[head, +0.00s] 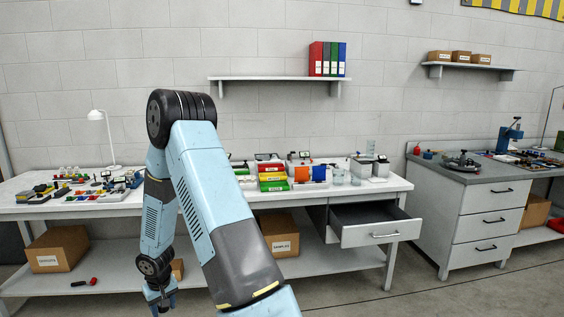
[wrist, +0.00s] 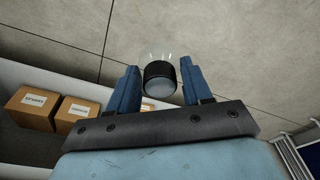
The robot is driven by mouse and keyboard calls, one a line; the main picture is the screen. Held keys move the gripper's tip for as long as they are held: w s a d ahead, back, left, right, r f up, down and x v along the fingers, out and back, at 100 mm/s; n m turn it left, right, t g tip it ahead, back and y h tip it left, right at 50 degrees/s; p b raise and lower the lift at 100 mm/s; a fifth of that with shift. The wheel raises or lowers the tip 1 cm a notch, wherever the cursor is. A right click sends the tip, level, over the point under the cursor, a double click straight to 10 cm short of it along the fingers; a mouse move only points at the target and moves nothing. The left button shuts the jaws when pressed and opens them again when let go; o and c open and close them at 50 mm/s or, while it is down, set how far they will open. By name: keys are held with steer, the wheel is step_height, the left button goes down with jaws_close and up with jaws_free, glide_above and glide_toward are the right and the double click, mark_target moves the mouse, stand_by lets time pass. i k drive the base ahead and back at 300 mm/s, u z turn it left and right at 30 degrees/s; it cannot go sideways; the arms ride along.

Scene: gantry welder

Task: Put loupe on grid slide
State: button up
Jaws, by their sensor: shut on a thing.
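The loupe (wrist: 160,77), a short black cylinder with a clear part at one end, sits between the two blue fingers of my gripper (wrist: 156,85) in the wrist view. My gripper is shut on it and holds it over the floor, in front of the bench's lower shelf. In the head view my gripper (head: 161,302) hangs low at the bottom edge, and the loupe cannot be made out there. The grid slide cannot be picked out among the small items on the white bench (head: 395,185).
The bench is crowded with small parts at left and coloured bins (head: 273,178) in the middle. A drawer (head: 375,230) stands open at the right. Cardboard boxes (head: 58,249) and a red-handled tool (head: 92,281) lie on the lower shelf. A grey-topped cabinet (head: 480,215) stands farther right.

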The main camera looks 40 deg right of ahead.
mark_target(266, 156)
steer(key=u, duration=1.7)
steer(key=i, duration=0.15)
steer(key=z, duration=2.75)
